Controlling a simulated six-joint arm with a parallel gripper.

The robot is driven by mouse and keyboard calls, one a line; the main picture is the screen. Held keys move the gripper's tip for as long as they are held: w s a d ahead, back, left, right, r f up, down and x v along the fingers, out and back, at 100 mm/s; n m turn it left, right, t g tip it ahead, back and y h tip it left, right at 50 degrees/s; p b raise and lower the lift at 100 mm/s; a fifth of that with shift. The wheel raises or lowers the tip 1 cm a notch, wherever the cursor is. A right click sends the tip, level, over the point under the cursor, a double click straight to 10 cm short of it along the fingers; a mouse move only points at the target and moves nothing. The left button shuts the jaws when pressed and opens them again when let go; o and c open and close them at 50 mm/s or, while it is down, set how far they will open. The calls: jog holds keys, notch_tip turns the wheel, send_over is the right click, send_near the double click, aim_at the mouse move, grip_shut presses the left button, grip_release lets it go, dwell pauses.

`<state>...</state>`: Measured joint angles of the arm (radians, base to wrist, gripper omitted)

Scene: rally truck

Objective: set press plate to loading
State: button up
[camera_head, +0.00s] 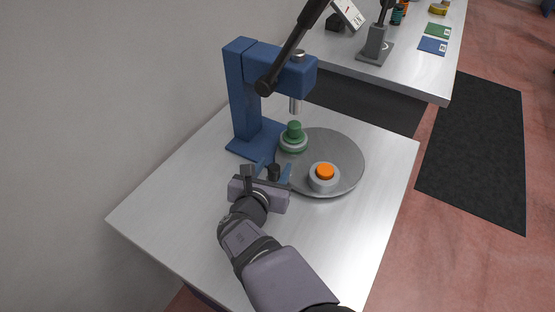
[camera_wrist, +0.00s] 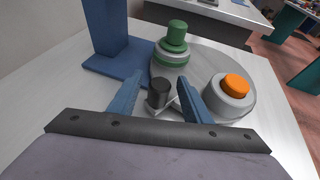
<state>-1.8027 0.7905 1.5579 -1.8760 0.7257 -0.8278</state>
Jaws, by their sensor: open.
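The press plate is a round grey metal disc (camera_head: 345,150) on the white table, beside the foot of the blue press (camera_head: 240,100). It carries a green stepped piece (camera_head: 293,138) under the press ram (camera_head: 296,105), and a grey ring with an orange top (camera_head: 324,175) on its near side. A dark upright knob (camera_wrist: 160,92) stands at the plate's near left edge, on a light bracket. My gripper (camera_wrist: 158,100) is open, with its blue fingers on either side of the knob. I cannot tell whether they touch it. The wrist view also shows the plate (camera_wrist: 205,62).
A black press lever (camera_head: 295,45) slants above the plate. The white table (camera_head: 180,200) is bare to the left and front. A second bench (camera_head: 415,75) with a grey stand and coloured cards is at the back right. A dark mat (camera_head: 475,150) lies on the red floor.

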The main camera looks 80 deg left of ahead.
jog(key=shift+p+x, duration=0.4)
jog(key=shift+x, duration=1.85)
grip_shut()
